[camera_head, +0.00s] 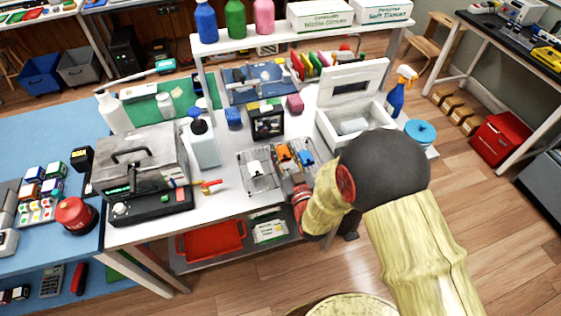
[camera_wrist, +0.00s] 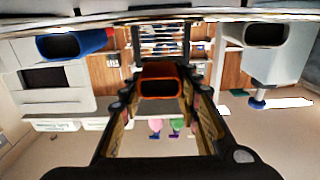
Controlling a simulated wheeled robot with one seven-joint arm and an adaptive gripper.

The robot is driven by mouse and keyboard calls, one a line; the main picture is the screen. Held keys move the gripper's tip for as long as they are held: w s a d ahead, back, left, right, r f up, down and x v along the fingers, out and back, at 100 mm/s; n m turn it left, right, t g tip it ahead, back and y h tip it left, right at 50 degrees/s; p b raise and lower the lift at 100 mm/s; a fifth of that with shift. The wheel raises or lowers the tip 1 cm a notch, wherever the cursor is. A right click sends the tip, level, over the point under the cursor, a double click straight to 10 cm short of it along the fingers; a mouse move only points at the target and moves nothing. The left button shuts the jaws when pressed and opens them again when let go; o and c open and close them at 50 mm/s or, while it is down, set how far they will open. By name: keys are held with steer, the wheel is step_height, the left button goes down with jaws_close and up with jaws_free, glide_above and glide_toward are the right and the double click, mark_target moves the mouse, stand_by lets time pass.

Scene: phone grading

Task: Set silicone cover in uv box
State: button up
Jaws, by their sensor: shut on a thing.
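An orange silicone cover (camera_wrist: 161,72) sits between my fingers in the wrist view. My gripper (camera_wrist: 160,90) is shut on it. In the head view the orange cover (camera_head: 283,153) is at the wire rack (camera_head: 258,181), and my gripper (camera_head: 298,180) reaches it from the front, partly hidden by my arm. A white cover (camera_head: 255,167) and a blue cover (camera_head: 306,157) are on either side of it. The white UV box (camera_head: 326,128) stands right of and behind the rack. Its windowed lid (camera_head: 352,84) is raised, and a pale tray shows inside.
A blue-lidded tub (camera_head: 420,132) and a blue spray bottle (camera_head: 397,97) stand right of the UV box. A black-framed device (camera_head: 267,121) is behind the rack. A pump bottle (camera_head: 203,145) and a grey press (camera_head: 140,160) stand left. The shelf posts rise behind.

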mark_target(281, 158)
steer(key=shift+w+a+f, duration=0.2)
steer(key=shift+w+f, duration=0.05)
steer(key=shift+f, duration=0.15)
steer(key=shift+w+a+f+b, duration=0.1)
steer(key=shift+f+b, duration=0.45)
steer(key=shift+f, duration=0.35)
steer(key=shift+w+a+f+b, duration=0.1)
steer(key=shift+f+b, duration=0.45)
steer(key=shift+f, duration=0.35)
steer(key=shift+f, duration=0.2)
steer(key=o, duration=0.9)
steer(key=shift+o, duration=0.5)
